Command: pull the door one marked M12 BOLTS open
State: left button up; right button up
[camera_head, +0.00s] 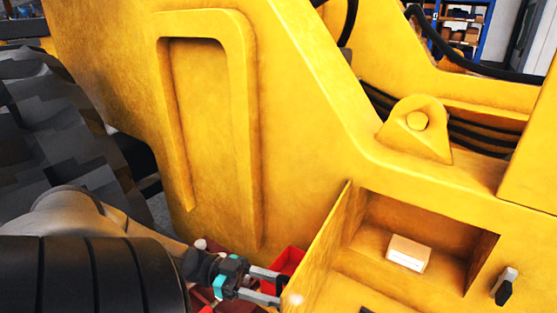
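A thin yellow door (318,252) stands swung out from the left side of an open compartment (395,218) in the yellow machine body. No M12 BOLTS marking is readable from here. My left gripper (285,292) is at the door's outer face, low in the picture. Its two fingers are parted and their tips reach the door; a small pale spot shows at the tips. I cannot tell whether a handle is between them. A pale box (408,253) sits inside the compartment. My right gripper is not in view.
A latch with a black grip (505,287) is on the yellow panel at the right. A red bin (289,260) is partly hidden behind my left gripper and the door. A large dark tyre (60,130) fills the left. A lifting lug (417,125) juts out above the compartment.

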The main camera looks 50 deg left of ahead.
pick_arm(q)
jog(key=b+v, duration=0.3)
jog(key=v, duration=1.2)
jog(key=shift+a, duration=0.1)
dwell(0.3)
